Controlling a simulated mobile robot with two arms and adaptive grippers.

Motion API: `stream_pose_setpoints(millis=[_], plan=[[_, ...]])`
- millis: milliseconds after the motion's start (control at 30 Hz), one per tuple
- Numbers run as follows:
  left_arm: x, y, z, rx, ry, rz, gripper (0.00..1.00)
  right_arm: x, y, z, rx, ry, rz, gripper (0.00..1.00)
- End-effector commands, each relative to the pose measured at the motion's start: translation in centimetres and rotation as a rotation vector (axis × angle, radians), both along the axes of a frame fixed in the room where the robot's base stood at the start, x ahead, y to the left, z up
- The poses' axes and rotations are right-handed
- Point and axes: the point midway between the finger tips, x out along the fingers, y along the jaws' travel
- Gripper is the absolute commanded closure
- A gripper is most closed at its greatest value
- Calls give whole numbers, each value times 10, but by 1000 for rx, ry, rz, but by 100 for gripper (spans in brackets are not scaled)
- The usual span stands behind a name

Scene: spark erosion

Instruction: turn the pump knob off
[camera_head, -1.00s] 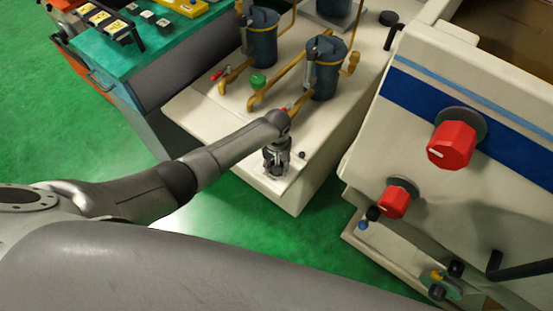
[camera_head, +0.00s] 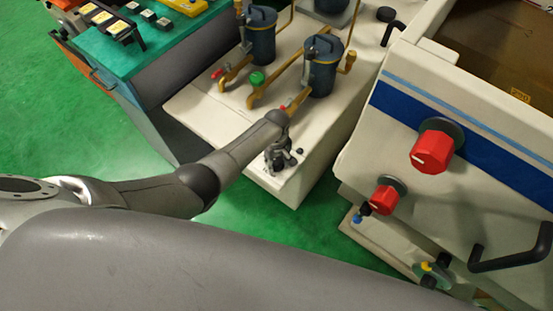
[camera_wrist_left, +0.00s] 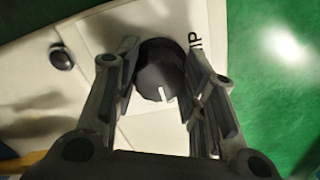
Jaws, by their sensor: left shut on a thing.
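The pump knob (camera_wrist_left: 160,68) is a dark round knob with a white pointer mark. It sits on a white plate in the left wrist view, and the pointer faces the bottom of that picture. Part of a printed label, ending in "P", shows beside it. My left gripper (camera_wrist_left: 160,85) has a finger on either side of the knob and is shut on it. In the head view my left gripper (camera_head: 280,162) points down at the front corner of the cream pump base (camera_head: 300,188) and hides the knob. My right gripper is not in view.
A small black button (camera_wrist_left: 62,58) sits beside the plate. Blue filter canisters (camera_head: 322,75) with brass pipes and a green valve handle (camera_head: 256,78) stand behind my gripper. At right, a cream machine carries a large red knob (camera_head: 432,152) and a smaller one (camera_head: 383,200).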

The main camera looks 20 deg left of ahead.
Motion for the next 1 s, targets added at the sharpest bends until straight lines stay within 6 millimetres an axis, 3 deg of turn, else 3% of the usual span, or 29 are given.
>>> stream_pose_setpoints(millis=[467, 500, 633, 1000], plan=[[1, 1, 1, 1, -3, 14, 85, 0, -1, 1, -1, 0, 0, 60], [1, 1, 1, 1, -2, 14, 56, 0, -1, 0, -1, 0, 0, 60], [1, 1, 1, 1, -2, 13, 40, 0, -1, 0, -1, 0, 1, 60], [1, 0, 2, 0, -1, 12, 40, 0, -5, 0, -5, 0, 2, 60]])
